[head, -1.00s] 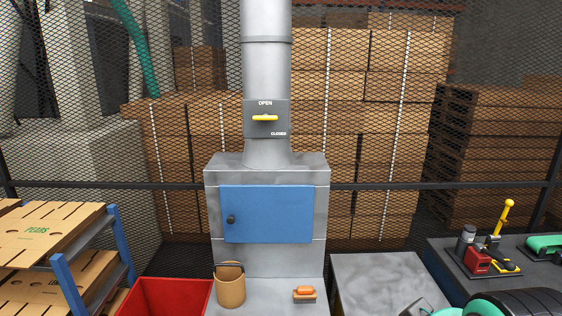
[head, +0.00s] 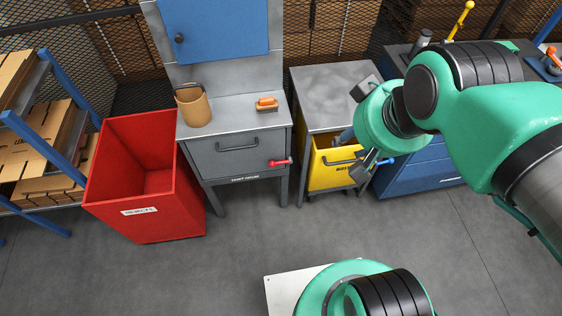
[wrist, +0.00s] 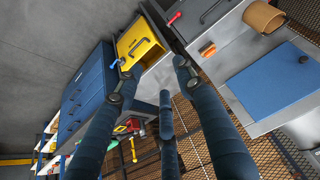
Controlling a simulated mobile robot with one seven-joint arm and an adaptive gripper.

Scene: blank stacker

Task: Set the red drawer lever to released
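The red lever (head: 280,162) sticks out at the right side of the grey drawer front (head: 237,158), under the metal counter. It points roughly sideways to the right in the head view. In the wrist view the red lever (wrist: 174,18) shows small at the top, beside the grey drawer's handle. My gripper (head: 357,152) is to the right of the red lever, in front of the yellow bin, apart from the lever. In the wrist view my gripper's dark blue fingers (wrist: 153,78) are spread with nothing between them. The gripper is partly hidden by my arm in the head view.
A yellow drawer (head: 330,170) and a blue lever (head: 386,161) are close to my gripper. A red bin (head: 150,205) stands left of the grey drawer. A brown cup (head: 194,108) and an orange brush (head: 266,104) sit on the counter. The floor in front is clear.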

